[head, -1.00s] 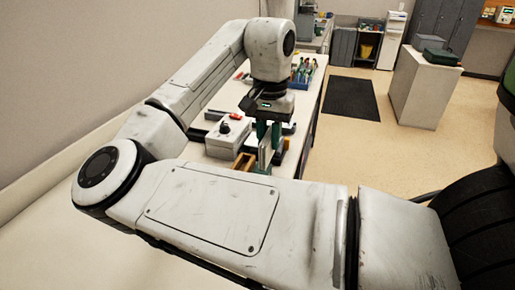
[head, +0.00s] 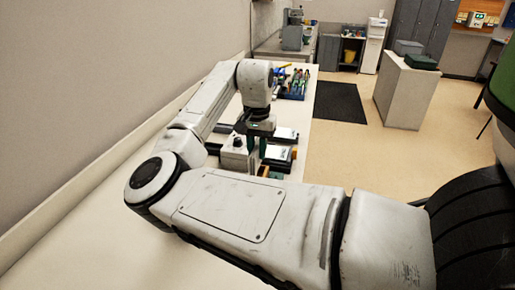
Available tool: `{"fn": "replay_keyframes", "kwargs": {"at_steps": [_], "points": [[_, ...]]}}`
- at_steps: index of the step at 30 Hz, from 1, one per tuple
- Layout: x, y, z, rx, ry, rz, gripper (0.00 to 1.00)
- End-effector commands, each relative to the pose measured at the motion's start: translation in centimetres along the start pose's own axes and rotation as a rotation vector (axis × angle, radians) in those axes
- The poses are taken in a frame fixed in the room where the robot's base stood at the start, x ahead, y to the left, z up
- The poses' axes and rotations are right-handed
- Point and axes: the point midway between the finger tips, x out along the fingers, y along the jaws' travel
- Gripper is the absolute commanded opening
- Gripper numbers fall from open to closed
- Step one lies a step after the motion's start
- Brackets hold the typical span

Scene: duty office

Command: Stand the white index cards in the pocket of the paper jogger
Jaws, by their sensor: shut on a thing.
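My gripper (head: 257,153) points down over the long pale table, with its two green fingers shut on a thin, pale thing. It looks like the white index cards, but it is small and mostly hidden by the fingers. A light grey box with a dark knob (head: 237,154), which looks like the paper jogger, stands on the table just left of the fingers. My forearm hides its lower front, and I cannot make out its pocket. I cannot tell whether the held thing touches anything below.
Right of the fingers lies a dark tray with a white top (head: 278,153); a similar pale-topped item (head: 285,134) lies behind it. A small brown piece (head: 264,171) shows below the fingers. A blue holder with colourful tools (head: 293,84) stands farther back.

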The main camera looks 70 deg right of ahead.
Motion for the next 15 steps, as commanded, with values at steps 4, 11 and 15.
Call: {"fn": "replay_keyframes", "kwargs": {"at_steps": [4, 11, 15], "points": [[1.4, 0.0, 0.0, 0.000, 0.000, -0.001, 0.00], [3.0, -0.1, 0.0, 0.000, 0.000, -0.002, 0.00], [4.0, 0.0, 0.0, 0.000, 0.000, -0.001, 0.00]]}}
